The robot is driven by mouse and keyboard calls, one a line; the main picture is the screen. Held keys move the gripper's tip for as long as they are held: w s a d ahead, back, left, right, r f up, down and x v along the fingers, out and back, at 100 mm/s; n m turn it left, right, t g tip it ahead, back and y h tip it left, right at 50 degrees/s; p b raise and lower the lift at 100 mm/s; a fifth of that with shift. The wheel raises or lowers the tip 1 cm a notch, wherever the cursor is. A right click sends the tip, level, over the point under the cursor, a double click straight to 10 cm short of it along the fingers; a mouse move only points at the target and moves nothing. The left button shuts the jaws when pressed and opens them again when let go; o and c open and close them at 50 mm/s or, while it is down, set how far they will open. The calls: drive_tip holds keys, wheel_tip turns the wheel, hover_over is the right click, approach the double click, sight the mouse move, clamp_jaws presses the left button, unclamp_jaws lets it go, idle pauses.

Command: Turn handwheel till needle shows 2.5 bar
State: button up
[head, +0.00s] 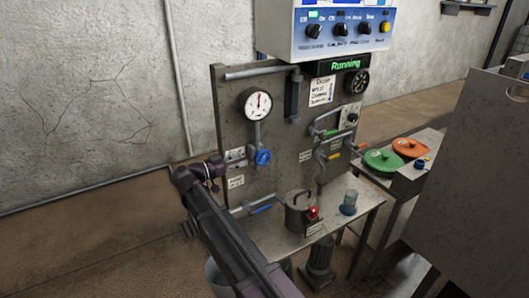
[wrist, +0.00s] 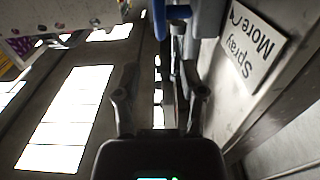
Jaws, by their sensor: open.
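The blue handwheel (head: 263,157) sits on the upright panel, under a round white pressure gauge (head: 258,104) joined by a grey pipe. The gauge needle points roughly straight up; its numbers are too small to read. My gripper (head: 219,168) is just left of the handwheel in the head view, apart from it. In the wrist view my gripper (wrist: 160,85) has its two fingers spread with nothing held between them. Blue parts, apparently the handwheel (wrist: 178,11), show at the top edge beyond the fingers, mostly cut off and partly hidden.
A "Spray More" label (wrist: 252,47) is on the panel close to my gripper. Other pipes and valves, including a lower blue lever (head: 260,209), are on the panel. A steel table (head: 345,215) below holds a pot (head: 297,214) and a jar (head: 349,203). A control box (head: 330,35) overhangs above.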

sight(265, 149)
drive_tip(key=x, duration=1)
drive_tip(key=shift+w, duration=0.1)
drive_tip(key=shift+c, duration=0.2)
